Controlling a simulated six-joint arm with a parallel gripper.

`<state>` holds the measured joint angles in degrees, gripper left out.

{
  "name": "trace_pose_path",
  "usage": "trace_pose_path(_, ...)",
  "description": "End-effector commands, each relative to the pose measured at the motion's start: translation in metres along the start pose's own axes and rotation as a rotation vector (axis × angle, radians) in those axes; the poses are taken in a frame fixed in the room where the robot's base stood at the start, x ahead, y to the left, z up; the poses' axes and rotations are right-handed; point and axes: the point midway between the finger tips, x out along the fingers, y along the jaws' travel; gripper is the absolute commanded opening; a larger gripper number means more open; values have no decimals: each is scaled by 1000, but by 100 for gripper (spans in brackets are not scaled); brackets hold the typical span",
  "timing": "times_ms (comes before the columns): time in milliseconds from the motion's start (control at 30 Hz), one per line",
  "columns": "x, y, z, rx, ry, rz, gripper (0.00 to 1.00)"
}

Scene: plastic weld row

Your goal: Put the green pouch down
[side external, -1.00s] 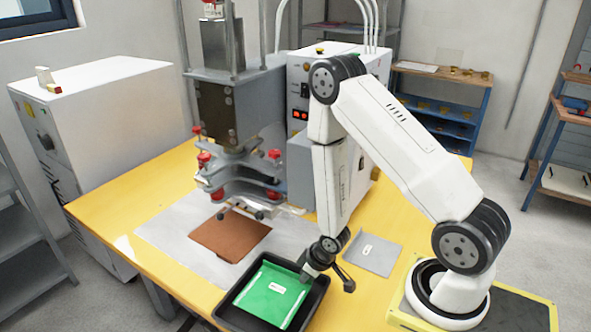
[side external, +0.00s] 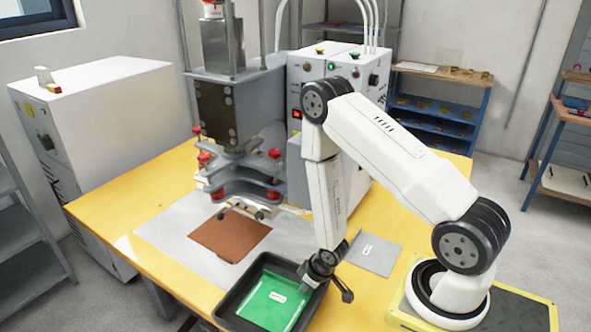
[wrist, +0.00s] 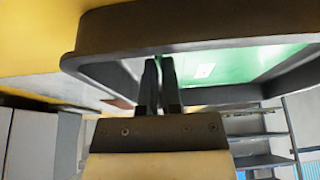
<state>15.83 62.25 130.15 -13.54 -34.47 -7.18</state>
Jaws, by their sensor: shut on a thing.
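The green pouch (side external: 268,308), with a small white label, lies inside the black tray (side external: 228,312) in the side view; it looks flat or nearly flat. My gripper (side external: 308,281) reaches over the tray's right side and is shut on the pouch's edge. In the wrist view, my gripper's two fingers (wrist: 159,66) are close together at the edge of the green pouch (wrist: 228,68), with the tray rim (wrist: 190,28) across the picture. The fingers hide the gripped edge. I cannot tell whether the whole pouch touches the tray floor.
A brown sheet (side external: 230,238) lies on a pale mat (side external: 165,232) below the welding press (side external: 235,105). A grey pouch (side external: 374,254) with a white label lies on the yellow table (side external: 120,200), right of the tray. The table's left part is clear.

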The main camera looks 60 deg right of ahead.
Motion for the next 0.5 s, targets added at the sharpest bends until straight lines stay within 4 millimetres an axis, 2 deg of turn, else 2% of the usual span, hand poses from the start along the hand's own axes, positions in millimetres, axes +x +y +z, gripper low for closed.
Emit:
trace_pose_path(167,2,0,1,0,-1,0,0)
trace_pose_path(300,2,0,1,0,-1,0,41)
trace_pose_path(500,2,0,1,0,-1,0,41)
